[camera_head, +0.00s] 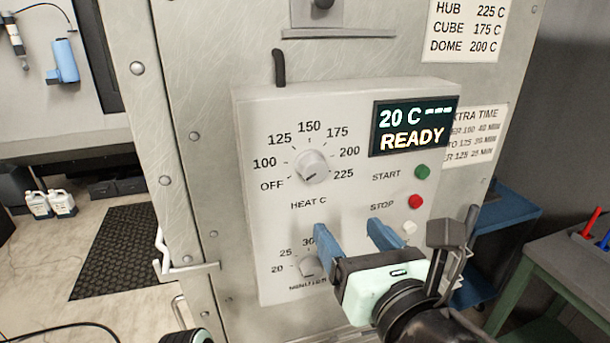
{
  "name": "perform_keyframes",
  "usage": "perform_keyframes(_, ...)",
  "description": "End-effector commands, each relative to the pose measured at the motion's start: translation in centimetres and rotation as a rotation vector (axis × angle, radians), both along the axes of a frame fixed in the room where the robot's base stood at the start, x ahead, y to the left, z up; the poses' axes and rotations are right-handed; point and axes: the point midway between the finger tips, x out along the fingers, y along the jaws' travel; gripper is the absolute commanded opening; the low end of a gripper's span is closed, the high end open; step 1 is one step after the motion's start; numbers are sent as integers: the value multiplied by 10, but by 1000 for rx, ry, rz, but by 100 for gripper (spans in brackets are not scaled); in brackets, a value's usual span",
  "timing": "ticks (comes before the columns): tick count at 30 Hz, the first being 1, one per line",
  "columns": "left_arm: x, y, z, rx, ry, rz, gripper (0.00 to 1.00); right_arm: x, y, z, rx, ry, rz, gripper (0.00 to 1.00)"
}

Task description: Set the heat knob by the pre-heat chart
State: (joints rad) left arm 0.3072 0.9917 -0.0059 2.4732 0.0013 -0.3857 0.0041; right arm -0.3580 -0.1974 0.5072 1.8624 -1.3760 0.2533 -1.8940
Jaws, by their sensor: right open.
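The heat knob (312,167) is a round silver dial on the pale control box (262,225). Its dark mark points to the lower left, roughly towards OFF. The scale runs from OFF through 100 to 225. The pre-heat chart (465,28) at the top right reads HUB 225 C, CUBE 175 C, DOME 200 C. The display (414,126) reads 20 C, dashes and READY. My right gripper (356,238) is open and empty, below and right of the heat knob, in front of the box. It partly covers the minutes knob (309,266).
A green START button (422,172) and a red STOP button (415,202) sit right of the knob, above my right gripper. An extra-time chart (476,134) is partly hidden by the box. A bent metal handle (180,268) juts out at the left.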

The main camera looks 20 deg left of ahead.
Motion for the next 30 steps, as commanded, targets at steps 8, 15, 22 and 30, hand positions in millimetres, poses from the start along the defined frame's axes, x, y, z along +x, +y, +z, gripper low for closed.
perform_keyframes(8, -2, 0, -3, 0, 2, 0, 0, -6, 4, 28, -65, -122, -5, 72)
perform_keyframes(15, -3, 0, -6, 0, 3, 0, 0, 31, 29, 27, -61, -116, -3, 72)
perform_keyframes(22, 0, 0, -1, 0, 0, 0, 0, 67, 54, 29, -59, -115, -2, 72)
perform_keyframes(30, 3, 0, 5, 0, -3, 0, 0, 91, 69, 29, -60, -118, -4, 72)
